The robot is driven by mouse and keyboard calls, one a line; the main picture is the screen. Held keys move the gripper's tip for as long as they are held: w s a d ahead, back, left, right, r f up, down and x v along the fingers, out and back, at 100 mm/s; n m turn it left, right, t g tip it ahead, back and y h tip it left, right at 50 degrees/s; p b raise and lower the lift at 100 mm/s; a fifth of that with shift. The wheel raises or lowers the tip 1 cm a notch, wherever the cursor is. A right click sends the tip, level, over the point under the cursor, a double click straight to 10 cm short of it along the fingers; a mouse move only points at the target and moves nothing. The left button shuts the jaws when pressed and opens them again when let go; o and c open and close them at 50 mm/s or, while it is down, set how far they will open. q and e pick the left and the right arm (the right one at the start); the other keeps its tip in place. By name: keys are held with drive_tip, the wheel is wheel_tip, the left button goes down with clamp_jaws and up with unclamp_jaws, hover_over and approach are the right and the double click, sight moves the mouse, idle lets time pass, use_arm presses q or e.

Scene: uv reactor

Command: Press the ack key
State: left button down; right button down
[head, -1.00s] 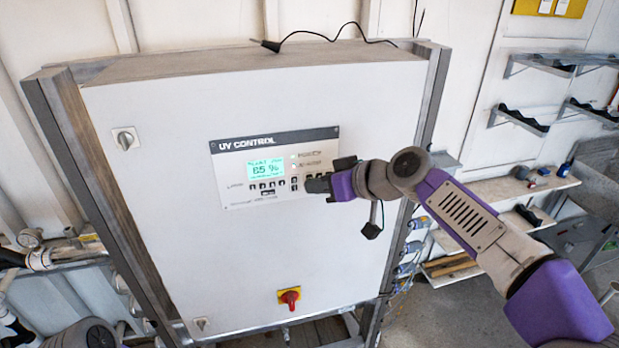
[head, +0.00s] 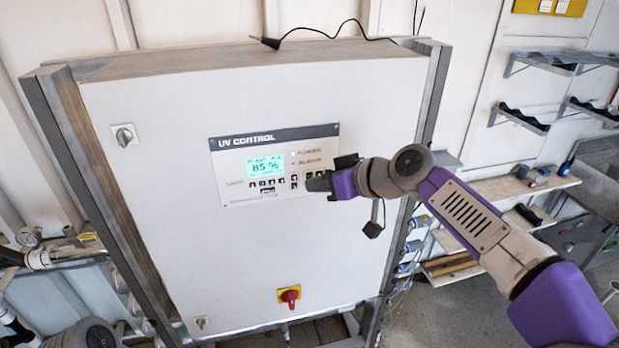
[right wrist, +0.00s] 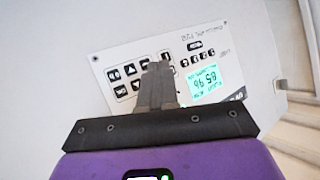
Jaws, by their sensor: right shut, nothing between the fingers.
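The UV control panel (head: 232,170) is a pale plate with a dark title strip, on the front of a white cabinet. Its lit green display (head: 266,167) reads about 85 %. Rows of small dark keys (head: 267,183) lie below the display; their labels are too small to read, so I cannot tell which is the ack key. My right gripper (head: 308,184) is shut and empty, at the panel's lower right, hiding some keys. In the right wrist view its fingers (right wrist: 159,82) lie over part of the key block (right wrist: 130,72); contact cannot be told. My left gripper is not in view.
The white cabinet (head: 170,235) has a rotary switch (head: 125,137) at upper left and a red-yellow switch (head: 289,296) low down. A black cable (head: 330,36) lies on top. Shelves (head: 505,192) stand to the right. Space before the cabinet's lower front is clear.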

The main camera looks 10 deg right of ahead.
drive_tip(key=shift+s, duration=0.25)
drive_tip(key=s+b, duration=0.3)
drive_tip(key=s, duration=0.2)
drive_tip(key=shift+d, duration=0.1)
idle(0.3)
idle(0.5)
